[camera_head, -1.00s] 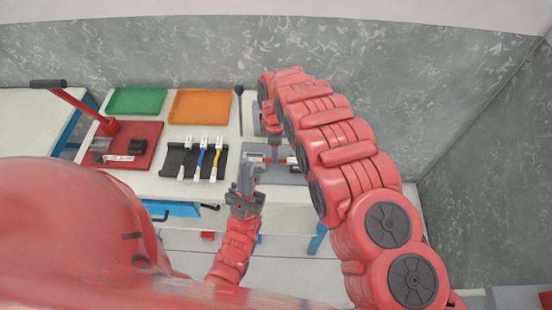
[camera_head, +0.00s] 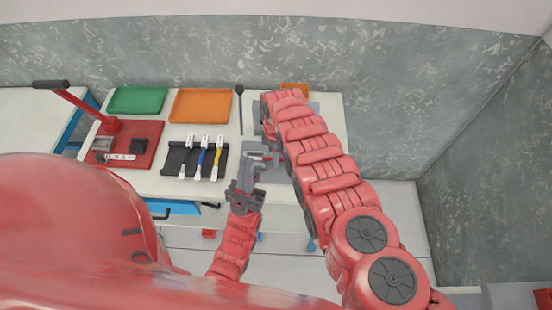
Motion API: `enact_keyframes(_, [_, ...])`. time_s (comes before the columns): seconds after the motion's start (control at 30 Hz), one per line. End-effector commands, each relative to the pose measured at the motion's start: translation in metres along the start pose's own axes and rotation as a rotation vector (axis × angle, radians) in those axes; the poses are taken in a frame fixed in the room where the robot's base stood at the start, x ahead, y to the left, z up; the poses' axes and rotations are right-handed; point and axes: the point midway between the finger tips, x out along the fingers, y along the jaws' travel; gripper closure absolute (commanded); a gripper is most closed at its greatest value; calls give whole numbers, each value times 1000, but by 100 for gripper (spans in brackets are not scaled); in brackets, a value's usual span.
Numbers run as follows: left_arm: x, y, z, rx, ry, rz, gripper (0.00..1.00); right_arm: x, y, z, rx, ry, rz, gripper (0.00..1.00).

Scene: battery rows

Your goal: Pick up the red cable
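I cannot clearly make out a red cable now. My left gripper (camera_head: 258,158) is over the grey plate (camera_head: 275,175) at the right part of the table; its grey fingers are too small to tell open from shut or whether they hold anything. My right arm (camera_head: 318,155) reaches over the same plate from the right, and its gripper is hidden behind its own links. A black holder (camera_head: 172,162) carries cables with white ends: a blue one (camera_head: 201,158), a yellow one (camera_head: 217,157) and one with a dark middle (camera_head: 184,157).
A green tray (camera_head: 138,100) and an orange tray (camera_head: 200,105) lie at the back of the table. A red lever press (camera_head: 113,140) stands left. A dark upright rod (camera_head: 240,110) and another orange thing (camera_head: 293,88) are near my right arm.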

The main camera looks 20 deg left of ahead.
Motion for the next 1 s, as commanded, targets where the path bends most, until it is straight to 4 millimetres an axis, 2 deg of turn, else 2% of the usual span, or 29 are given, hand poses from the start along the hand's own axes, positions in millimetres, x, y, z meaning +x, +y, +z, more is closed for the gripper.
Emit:
enact_keyframes(0.03, [0, 0, 0, 0, 0, 0, 100, 0, 0, 0, 0, 0, 0, 70])
enact_keyframes(0.2, [0, 0, 0, 0, 0, 0, 100, 0, 0, 0, 0, 0, 0, 100])
enact_keyframes(0.73, [-1, 0, 0, 0, 0, 0, 100, -2, 1, -1, 0, 0, 1, 100])
enact_keyframes(1.0, [-5, 0, 1, 0, 0, 0, 100, -17, 5, -10, 1, 0, 2, 100])
